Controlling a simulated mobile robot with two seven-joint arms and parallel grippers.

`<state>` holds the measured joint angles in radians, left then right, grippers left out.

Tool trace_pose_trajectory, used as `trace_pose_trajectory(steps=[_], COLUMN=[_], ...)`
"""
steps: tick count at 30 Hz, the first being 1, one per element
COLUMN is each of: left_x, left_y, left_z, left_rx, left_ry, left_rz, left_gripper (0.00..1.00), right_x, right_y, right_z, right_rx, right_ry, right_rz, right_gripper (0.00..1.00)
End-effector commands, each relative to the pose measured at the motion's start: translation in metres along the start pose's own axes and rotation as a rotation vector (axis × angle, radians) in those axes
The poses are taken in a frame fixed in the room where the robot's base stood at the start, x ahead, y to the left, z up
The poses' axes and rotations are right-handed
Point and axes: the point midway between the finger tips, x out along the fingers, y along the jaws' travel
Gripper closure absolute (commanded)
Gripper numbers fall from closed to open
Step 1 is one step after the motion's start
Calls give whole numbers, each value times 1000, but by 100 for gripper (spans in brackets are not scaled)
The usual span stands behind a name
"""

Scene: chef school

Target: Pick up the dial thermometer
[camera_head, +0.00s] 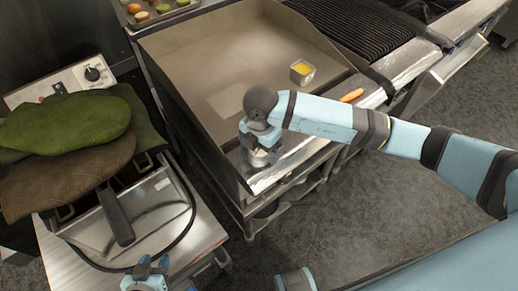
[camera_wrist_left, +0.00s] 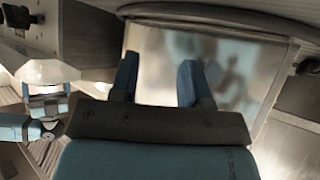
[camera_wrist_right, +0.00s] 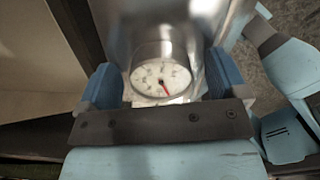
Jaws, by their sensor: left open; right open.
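The dial thermometer (camera_wrist_right: 160,77) has a round white face with a red needle and a metal rim. In the right wrist view it lies between the two blue fingers of my open right gripper (camera_wrist_right: 163,70), with a visible gap on the left side. In the head view my right gripper (camera_head: 260,143) points down at the front ledge of the griddle, and a small pale metal part of the thermometer (camera_head: 259,159) shows beneath it. My left gripper (camera_head: 150,273) is low at the bottom edge; it is open and empty in the left wrist view (camera_wrist_left: 160,80).
The flat griddle (camera_head: 205,60) has raised side walls. A metal cup with yellow contents (camera_head: 302,71) and an orange item (camera_head: 351,95) sit to the right. Green and brown cloths (camera_head: 65,125) cover the fryer (camera_head: 150,205) at left. A ribbed grill (camera_head: 350,25) is behind.

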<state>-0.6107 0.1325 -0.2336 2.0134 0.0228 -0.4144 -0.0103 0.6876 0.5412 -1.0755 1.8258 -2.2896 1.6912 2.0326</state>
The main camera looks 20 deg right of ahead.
Motion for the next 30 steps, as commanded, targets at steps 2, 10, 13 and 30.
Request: trace_pose_trajectory(steps=[2, 10, 13, 30], left_x=[0, 0, 0, 0], left_y=[0, 0, 0, 0], left_z=[0, 0, 0, 0], left_rx=[1, 1, 1, 0], left_ry=[0, 0, 0, 0], left_rz=[0, 0, 0, 1], left_gripper=[57, 57, 57, 57], right_x=[0, 0, 0, -33], right_y=[0, 0, 0, 0], right_z=[0, 0, 0, 0], right_rx=[0, 0, 0, -1], right_ry=[0, 0, 0, -1], right_rz=[0, 0, 0, 3], right_gripper=[8, 50, 64, 64])
